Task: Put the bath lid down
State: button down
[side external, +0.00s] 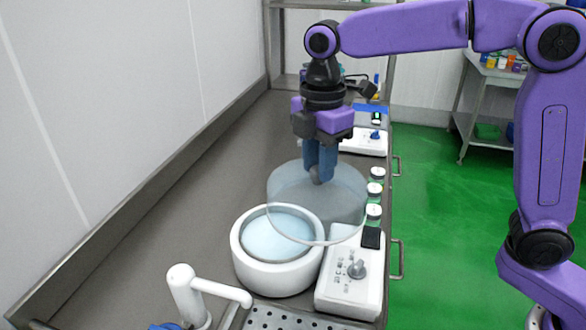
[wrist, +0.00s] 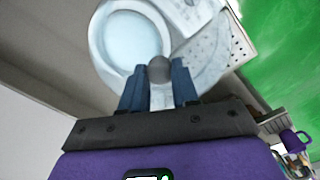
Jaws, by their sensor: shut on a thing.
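My gripper (side external: 318,174) is shut on the round grey knob of the bath lid (side external: 338,200). The lid is a clear, see-through disc, held in the air and tilted in the side view. The bath (side external: 244,258) is a white round tub with pale blue liquid inside. It stands on the counter below and to the left of my gripper, and the lid overlaps its far right part in the picture. In the wrist view, the knob (wrist: 159,69) sits between my blue fingers, and the open bath (wrist: 130,38) shows beyond it. The lid's edge is faint there.
A white control box (side external: 338,293) with a dial stands right of the bath. A white tap (side external: 185,290) stands in front. Several small jars (side external: 375,190) line the counter's right edge. Another white device (side external: 362,143) stands further back. The counter left of the bath (side external: 150,225) is clear.

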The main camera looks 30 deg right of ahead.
aim_at(342, 189)
jog(key=s, duration=0.1)
jog(key=s+d+r, duration=0.2)
jog(key=shift+s, duration=0.35)
jog(key=shift+d, duration=0.25)
jog(key=w+d+f, duration=0.5)
jog(key=w+d, duration=0.1)
jog(key=d, duration=0.2)
jog(key=w+d+f, duration=0.4)
jog(key=w+d, duration=0.2)
jog(key=d, duration=0.1)
jog(key=w+a+f, duration=0.1)
jog(key=w+f, duration=1.2)
jog(key=shift+w+a, duration=0.2)
jog(key=shift+w, duration=0.2)
jog(key=shift+f, duration=0.25)
